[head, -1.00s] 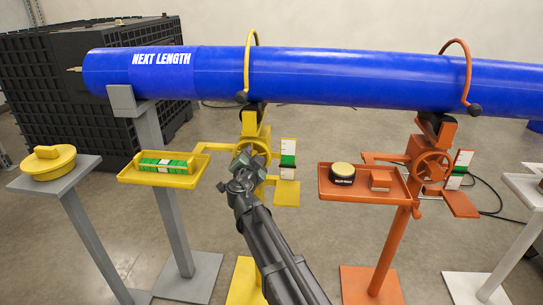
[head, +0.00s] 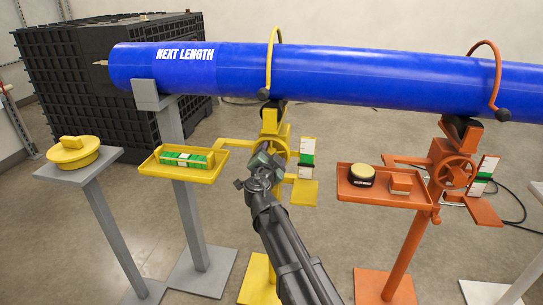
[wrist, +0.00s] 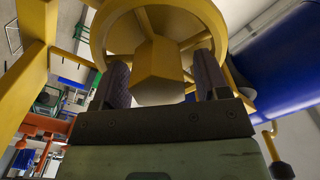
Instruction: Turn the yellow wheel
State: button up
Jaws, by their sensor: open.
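The yellow wheel (head: 281,148) is on the yellow stand below the blue pipe, partly hidden behind my gripper (head: 262,165) in the head view. In the wrist view the wheel's round rim (wrist: 207,14) fills the top middle, close in front of my gripper (wrist: 161,85). The two dark fingers are apart, one on each side of a yellow block-like part (wrist: 158,72) at the wheel's middle. I cannot tell whether the fingers touch it.
The blue pipe (head: 370,77) runs across above the stands. A yellow tray with a green level (head: 184,160) is left of my gripper.

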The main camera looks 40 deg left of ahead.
jog(key=v, duration=1)
jog(key=shift+s, duration=0.1)
